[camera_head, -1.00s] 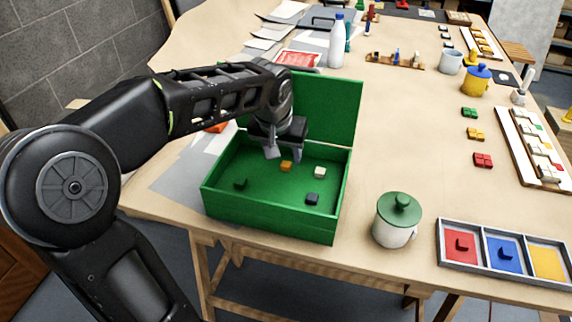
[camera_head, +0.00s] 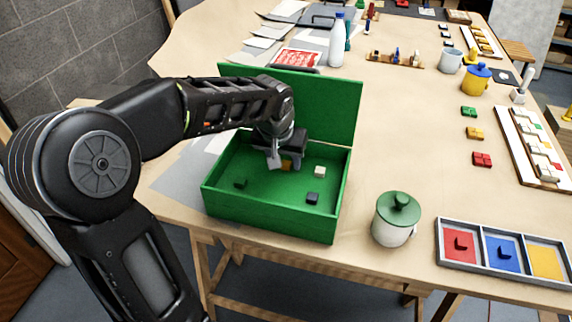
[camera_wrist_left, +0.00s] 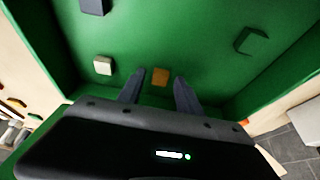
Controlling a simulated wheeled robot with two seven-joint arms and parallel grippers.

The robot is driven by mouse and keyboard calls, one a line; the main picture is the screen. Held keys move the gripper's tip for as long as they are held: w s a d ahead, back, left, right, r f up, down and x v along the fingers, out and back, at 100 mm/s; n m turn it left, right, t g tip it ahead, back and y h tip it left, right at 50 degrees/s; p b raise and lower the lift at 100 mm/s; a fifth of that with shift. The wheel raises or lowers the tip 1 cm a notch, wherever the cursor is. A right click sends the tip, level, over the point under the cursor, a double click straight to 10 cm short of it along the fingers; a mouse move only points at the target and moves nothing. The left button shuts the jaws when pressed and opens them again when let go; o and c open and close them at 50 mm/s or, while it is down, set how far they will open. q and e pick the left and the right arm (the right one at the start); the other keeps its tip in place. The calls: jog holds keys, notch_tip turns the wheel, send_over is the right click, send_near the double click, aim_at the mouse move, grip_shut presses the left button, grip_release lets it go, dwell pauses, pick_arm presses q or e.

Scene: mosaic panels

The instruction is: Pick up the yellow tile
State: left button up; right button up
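The yellow tile (camera_head: 286,166), orange-yellow in this light, lies on the floor of the open green box (camera_head: 268,222). It also shows in the left wrist view (camera_wrist_left: 160,76), in the gap between and just beyond my fingertips. My left gripper (camera_head: 284,162) is inside the box, open, with its fingers (camera_wrist_left: 158,84) apart on either side of the line to the tile. In the head view the gripper partly hides the tile. I cannot tell whether a finger touches it. My right gripper is not in view.
The box also holds a white tile (camera_head: 320,172), a dark tile (camera_head: 312,198) and a green tile (camera_head: 240,183). Its walls and raised lid (camera_head: 335,105) surround the gripper. A white jar with green lid (camera_head: 397,220) and a sorting tray (camera_head: 505,272) stand to the right.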

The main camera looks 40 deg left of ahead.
pick_arm(q)
grip_shut()
jog(key=shift+r, duration=0.15)
dwell(0.5)
jog(key=shift+s+r+b, duration=0.15)
jog(key=shift+b, duration=0.15)
notch_tip(320, 180, up, 6)
jog(key=s+d+b, duration=0.2)
jog(key=s+d, duration=0.1)
jog(key=s, duration=0.6)
jog(key=s+d+b, duration=0.2)
jog(key=s+d, duration=0.1)
jog(key=s, duration=0.6)
jog(key=shift+s+d+r+b, duration=0.2)
jog(key=shift+s+d+b, duration=0.1)
jog(key=shift+s, duration=0.05)
